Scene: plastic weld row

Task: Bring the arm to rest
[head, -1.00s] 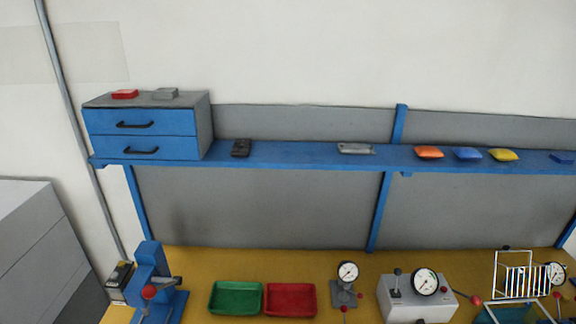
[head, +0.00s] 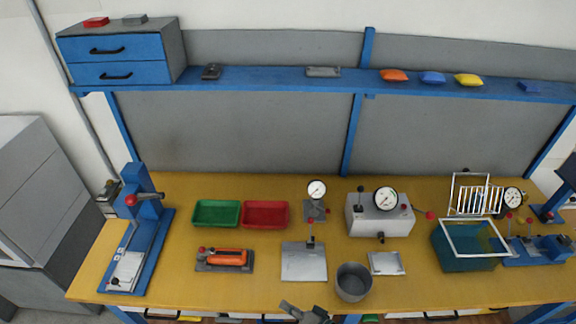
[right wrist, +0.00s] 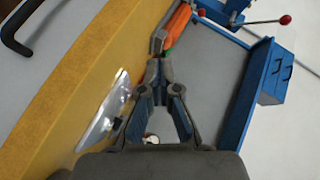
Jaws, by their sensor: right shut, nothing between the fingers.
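My right gripper (head: 305,312) shows at the bottom edge of the head view, near the table's front edge and just below the grey cup. It holds nothing. In the right wrist view my right gripper (right wrist: 158,72) has its fingertips together, with the bench behind them. The yellow workbench (head: 200,276) spans the head view. My left gripper is not in either view.
A grey cup (head: 354,283) stands near the front edge. A metal plate (head: 304,263), an orange-handled tool (head: 226,259), green tray (head: 216,213), red tray (head: 265,214), blue press (head: 150,240) and teal tank (head: 460,255) stand on the bench. A blue shelf (head: 260,78) runs behind.

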